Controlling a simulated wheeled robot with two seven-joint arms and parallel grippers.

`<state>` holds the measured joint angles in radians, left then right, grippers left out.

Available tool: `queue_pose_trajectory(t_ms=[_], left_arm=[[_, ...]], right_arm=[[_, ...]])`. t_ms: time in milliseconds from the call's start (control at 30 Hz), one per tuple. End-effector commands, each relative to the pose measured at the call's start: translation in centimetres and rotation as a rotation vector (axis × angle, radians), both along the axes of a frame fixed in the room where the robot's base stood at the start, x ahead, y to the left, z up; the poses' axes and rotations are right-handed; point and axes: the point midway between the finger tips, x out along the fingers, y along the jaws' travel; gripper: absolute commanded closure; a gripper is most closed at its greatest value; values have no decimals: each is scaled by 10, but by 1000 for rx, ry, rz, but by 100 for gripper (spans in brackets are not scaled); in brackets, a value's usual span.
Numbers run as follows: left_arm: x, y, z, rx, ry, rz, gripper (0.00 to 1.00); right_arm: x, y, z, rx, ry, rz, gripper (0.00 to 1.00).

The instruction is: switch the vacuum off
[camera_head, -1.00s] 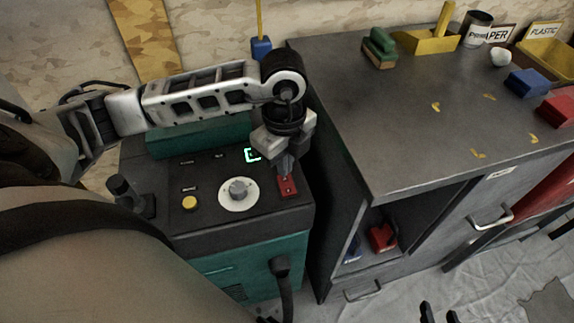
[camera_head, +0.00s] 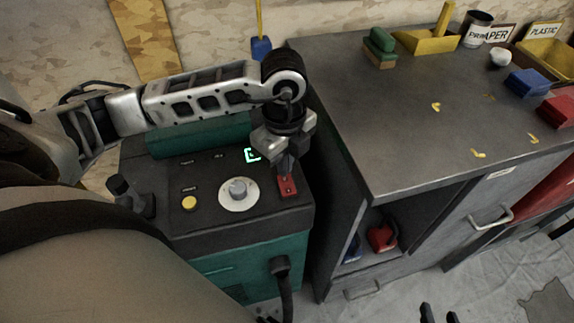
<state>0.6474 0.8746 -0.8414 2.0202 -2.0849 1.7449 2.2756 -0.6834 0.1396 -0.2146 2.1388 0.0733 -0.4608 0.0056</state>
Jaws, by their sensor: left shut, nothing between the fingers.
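The vacuum (camera_head: 255,250) is a teal and black box on the left, with a control panel on top. A red switch plate (camera_head: 288,187) sits at the panel's right edge. My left gripper (camera_head: 287,172) is shut and empty, pointing down with its fingertips at the switch; it partly hides the switch, and I cannot tell whether they touch. A white dial with a grey knob (camera_head: 238,189), a yellow button (camera_head: 189,203) and a lit green display (camera_head: 252,155) are on the panel. My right gripper (camera_head: 438,314) shows only as dark tips at the bottom edge.
A grey workbench (camera_head: 400,130) stands close on the vacuum's right, with an open shelf holding a red object (camera_head: 382,237). On its top are a green-and-tan block (camera_head: 380,48), yellow scraps and bins. A black hose (camera_head: 283,285) hangs at the vacuum's front.

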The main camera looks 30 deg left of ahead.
Motion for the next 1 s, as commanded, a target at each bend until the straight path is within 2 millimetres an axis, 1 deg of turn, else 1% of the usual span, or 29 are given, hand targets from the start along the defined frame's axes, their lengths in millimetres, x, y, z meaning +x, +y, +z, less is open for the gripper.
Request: queue_pose_trajectory(t_ms=[567,1000], left_arm=[[0,0,0,0,0,0,100],[0,0,-7,0,0,0,100]], right_arm=[[-1,-1,-1,-4,1,3,64],[0,0,-5,0,-1,1,64]])
